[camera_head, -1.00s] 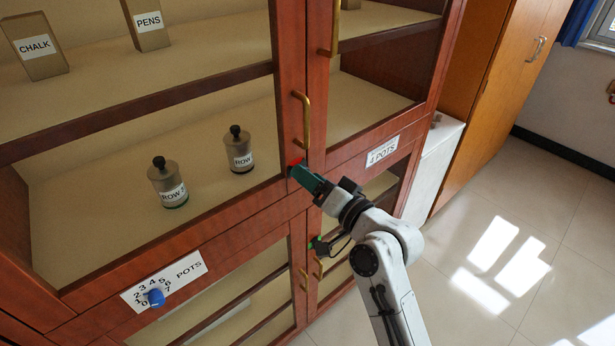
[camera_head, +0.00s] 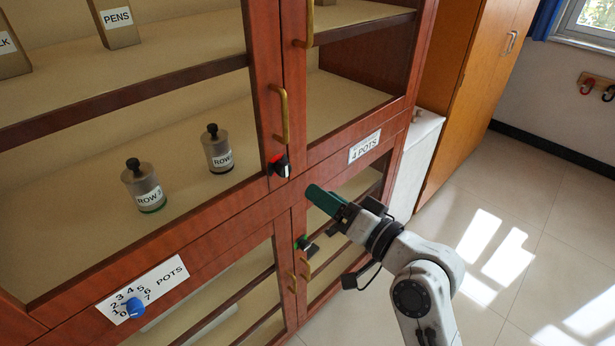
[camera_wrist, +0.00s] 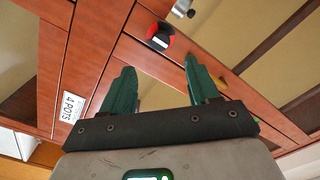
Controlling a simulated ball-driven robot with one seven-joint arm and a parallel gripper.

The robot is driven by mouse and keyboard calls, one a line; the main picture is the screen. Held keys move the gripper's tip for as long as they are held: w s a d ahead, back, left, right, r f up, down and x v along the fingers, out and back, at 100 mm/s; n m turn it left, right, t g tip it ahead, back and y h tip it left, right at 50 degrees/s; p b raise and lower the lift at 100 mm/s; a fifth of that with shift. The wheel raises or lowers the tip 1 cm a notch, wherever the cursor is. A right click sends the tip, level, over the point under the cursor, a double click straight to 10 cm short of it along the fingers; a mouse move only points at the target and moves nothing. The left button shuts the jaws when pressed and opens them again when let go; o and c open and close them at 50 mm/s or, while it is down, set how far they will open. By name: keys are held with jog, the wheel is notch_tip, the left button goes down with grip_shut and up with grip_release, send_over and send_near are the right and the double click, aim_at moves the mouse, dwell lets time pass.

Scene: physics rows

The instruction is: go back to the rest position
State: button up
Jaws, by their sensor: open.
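My gripper (camera_head: 322,198), with green fingers, is in front of the wooden cabinet (camera_head: 226,228), a little below and right of a red and black knob (camera_head: 280,165). In the wrist view the two fingers (camera_wrist: 156,82) stand wide apart with nothing between them. The red and black knob (camera_wrist: 160,36) shows beyond the fingertips, apart from them. My pale arm reaches in from the lower right in the head view.
Behind the cabinet's panes stand two weights labelled ROW (camera_head: 144,187). Brass handles (camera_head: 283,115) stick out from the doors. A blue knob (camera_head: 136,307) sits at lower left, a green and black knob (camera_head: 305,243) below my gripper. The tiled floor (camera_head: 520,225) at right is clear.

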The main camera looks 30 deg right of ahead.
jog(key=s+f+n+g+h, duration=0.15)
jog(key=s+f+g, duration=0.3)
jog(key=f, duration=0.45)
jog(key=s+f+n+g+h, duration=0.1)
jog(key=s+f+n+g, duration=0.1)
jog(key=s+f+g, duration=0.35)
jog(key=s+d+f+n+g+h, duration=0.1)
jog(key=s+d+f+g, duration=0.1)
jog(key=s+f, duration=0.3)
jog(key=s+d+f+g+h, duration=0.2)
jog(key=s+f+g, duration=0.2)
jog(key=s, duration=0.9)
notch_tip(320, 180, down, 2)
jog(key=shift+s+d+f+n, duration=0.1)
jog(key=shift+s+d+n, duration=0.15)
jog(key=shift+s+n, duration=0.1)
